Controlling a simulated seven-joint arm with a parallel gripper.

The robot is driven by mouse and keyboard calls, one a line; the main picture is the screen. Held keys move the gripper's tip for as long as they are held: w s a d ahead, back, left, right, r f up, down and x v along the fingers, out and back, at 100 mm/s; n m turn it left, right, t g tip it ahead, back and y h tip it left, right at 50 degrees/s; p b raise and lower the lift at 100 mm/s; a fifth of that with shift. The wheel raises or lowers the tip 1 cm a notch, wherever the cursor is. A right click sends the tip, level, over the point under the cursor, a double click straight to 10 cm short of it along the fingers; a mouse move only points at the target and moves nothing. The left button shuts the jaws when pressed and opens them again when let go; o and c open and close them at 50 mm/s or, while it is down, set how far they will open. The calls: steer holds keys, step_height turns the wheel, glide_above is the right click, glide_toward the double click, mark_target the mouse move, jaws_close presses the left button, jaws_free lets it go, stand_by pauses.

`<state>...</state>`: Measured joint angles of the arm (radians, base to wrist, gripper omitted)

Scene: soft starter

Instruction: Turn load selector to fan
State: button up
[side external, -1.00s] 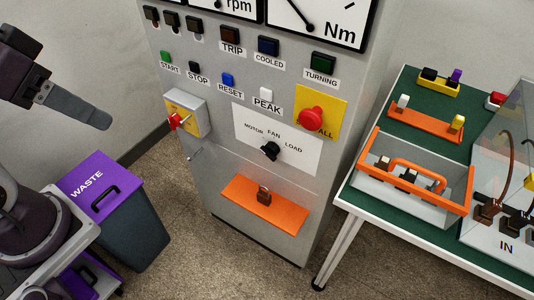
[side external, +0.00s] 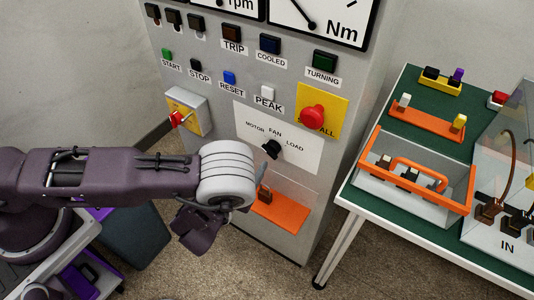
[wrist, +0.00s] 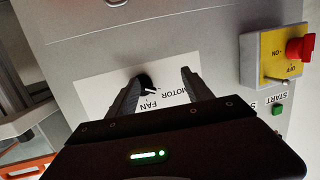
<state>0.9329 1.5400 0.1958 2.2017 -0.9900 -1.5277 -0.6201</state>
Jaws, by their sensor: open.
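The load selector is a black knob (side external: 272,149) on a white label plate (side external: 306,160) marked MOTOR, FAN and LOAD, on the front of the grey cabinet. In the wrist view the knob (wrist: 145,84) shows a white pointer mark that appears turned toward the MOTOR word, though it is small. My gripper (wrist: 162,76) is open, its two dark fingers pointing at the plate. The knob appears beside the left finger, which partly overlaps it; I cannot tell whether they touch. The LOAD word is hidden in the wrist view. In the side view my wrist mostly hides the gripper, left of and below the knob.
A red switch on a yellow plate (side external: 180,117) sits left of the selector. A red mushroom button (side external: 312,117) sits above right. An orange ledge (side external: 290,217) with a padlock juts out below. A green-topped table (side external: 374,203) with an orange-edged carrier stands at right.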

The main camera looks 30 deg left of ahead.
mark_target(268, 154)
steer(key=w+d+m+h, duration=0.1)
steer(key=w+m+t+h, duration=0.1)
steer(key=w, duration=0.1)
steer(key=w+d+r+m+t+h, duration=0.1)
steer(key=w, duration=0.1)
steer(key=shift+d+r, duration=0.1)
steer(key=shift+d, duration=0.25)
steer(key=c, duration=1.1)
steer(key=shift+c, duration=0.2)
steer(key=m, duration=0.5)
steer(key=shift+m, duration=0.4)
steer(key=m, duration=0.5)
steer(key=shift+m, duration=0.4)
